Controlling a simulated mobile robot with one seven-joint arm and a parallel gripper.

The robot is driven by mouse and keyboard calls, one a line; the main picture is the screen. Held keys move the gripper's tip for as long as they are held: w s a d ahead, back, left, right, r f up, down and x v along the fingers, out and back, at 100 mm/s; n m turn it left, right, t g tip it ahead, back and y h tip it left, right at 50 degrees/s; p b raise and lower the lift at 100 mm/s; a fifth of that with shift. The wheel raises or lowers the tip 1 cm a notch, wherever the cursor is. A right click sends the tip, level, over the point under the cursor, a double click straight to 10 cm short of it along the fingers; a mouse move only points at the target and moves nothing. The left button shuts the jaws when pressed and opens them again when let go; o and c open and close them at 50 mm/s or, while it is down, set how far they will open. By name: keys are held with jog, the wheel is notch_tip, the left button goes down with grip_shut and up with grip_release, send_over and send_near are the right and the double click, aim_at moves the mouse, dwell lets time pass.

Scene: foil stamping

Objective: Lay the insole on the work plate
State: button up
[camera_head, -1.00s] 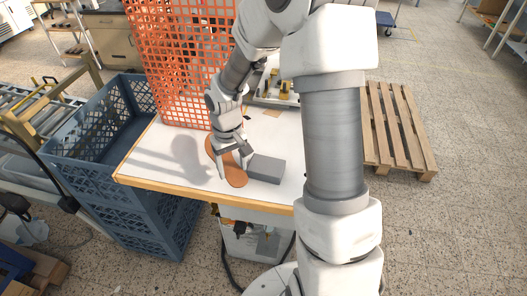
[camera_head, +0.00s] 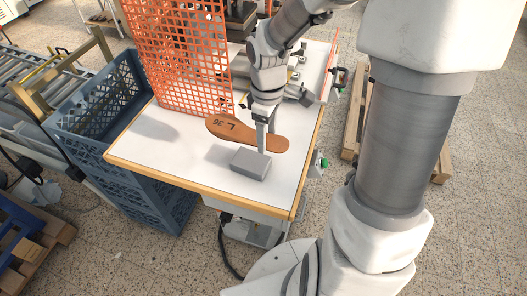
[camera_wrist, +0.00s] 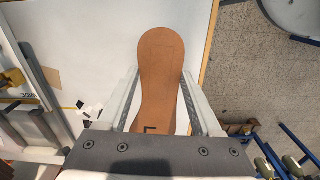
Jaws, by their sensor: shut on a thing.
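The insole (camera_head: 232,129) is a flat brown sole marked "L 36". My gripper (camera_head: 263,146) is shut on it near its middle and holds it over the white table. In the wrist view the insole (camera_wrist: 161,55) extends beyond the fingers of my gripper (camera_wrist: 160,75), with the letter L close to the palm. I cannot clearly make out the work plate there.
A grey block (camera_head: 250,164) lies on the white table (camera_head: 170,155) in front of the insole. An orange mesh guard (camera_head: 175,55) stands at the table's back left. A blue crate (camera_head: 92,120) stands left of the table. A wooden pallet (camera_head: 355,125) lies to the right.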

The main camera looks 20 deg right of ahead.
jog(key=shift+s+d+r+n, duration=0.2)
jog(key=shift+d+r+n, duration=0.3)
jog(key=shift+d, duration=0.15)
jog(key=shift+f, duration=0.1)
notch_tip(320, 180, down, 10)
jog(key=shift+r, duration=0.2)
jog(key=shift+f+b, duration=0.45)
jog(key=shift+b, duration=0.1)
jog(key=o, duration=1.3)
jog(key=shift+o, duration=0.2)
jog(key=shift+r, duration=0.1)
